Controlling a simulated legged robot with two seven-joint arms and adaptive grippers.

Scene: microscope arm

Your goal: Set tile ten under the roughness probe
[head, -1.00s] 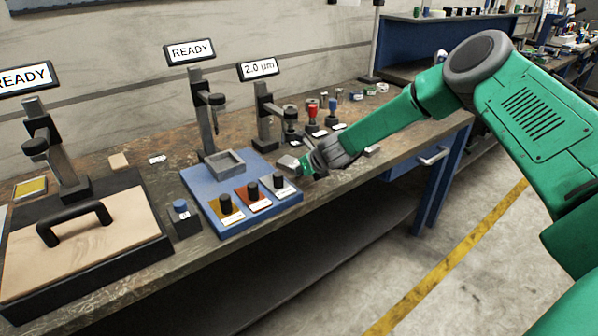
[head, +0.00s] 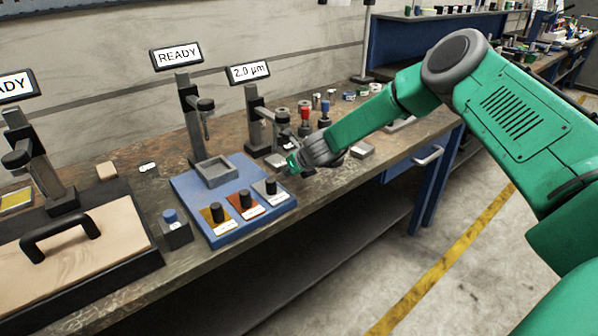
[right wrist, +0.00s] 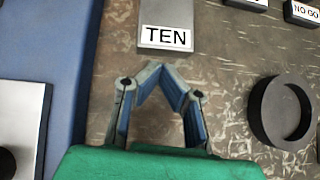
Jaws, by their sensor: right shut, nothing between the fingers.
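Tile ten is a grey block with a white "TEN" label (right wrist: 167,38), at the top middle of the right wrist view. In the head view a small grey block (head: 275,160), likely this tile, lies at the foot of the roughness probe stand (head: 257,120), whose display reads 2.0 µm. My right gripper (right wrist: 160,70) is shut and empty, its fingertips meeting just short of the tile's labelled edge. In the head view the right gripper (head: 292,162) is low over the bench beside the stand. I cannot tell if the tile is directly under the probe tip. My left gripper is not in view.
A blue board (head: 230,229) with knobbed plates lies left of the gripper. A dark ring (right wrist: 280,111) lies on the bench to the right in the wrist view. Red and blue knobbed pieces (head: 305,115) stand behind the gripper. A grey block (head: 362,151) lies farther right.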

